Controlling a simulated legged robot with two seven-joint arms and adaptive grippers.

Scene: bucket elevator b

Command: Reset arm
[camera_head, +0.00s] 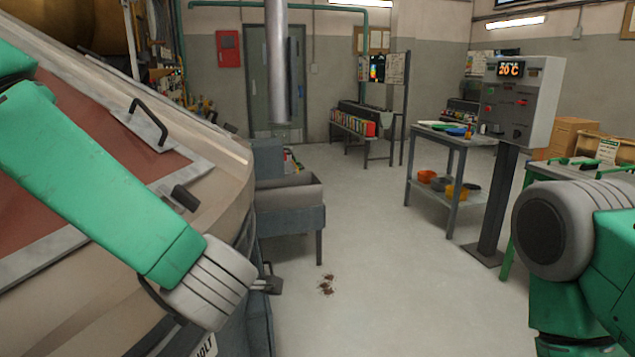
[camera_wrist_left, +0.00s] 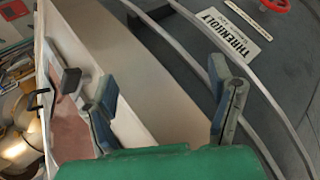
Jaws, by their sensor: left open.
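My left arm comes in from the left across a large beige machine (camera_head: 235,165) with a reddish panel. My left gripper (camera_head: 272,284) is partly hidden behind its own wrist, near the machine's lower side. In the left wrist view the left gripper (camera_wrist_left: 163,98) has its two fingers spread apart with nothing between them. The machine's beige rim (camera_wrist_left: 125,70) lies behind the fingers. My right arm is bent at the right edge of the head view; its gripper is out of sight.
A black handle (camera_head: 148,122) sticks up from the machine's panel. A grey metal trough (camera_head: 290,215) stands beside the machine. A shelf table (camera_head: 450,143) and a control post (camera_head: 520,105) stand at the right. The middle floor is clear except for brown debris (camera_head: 327,285).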

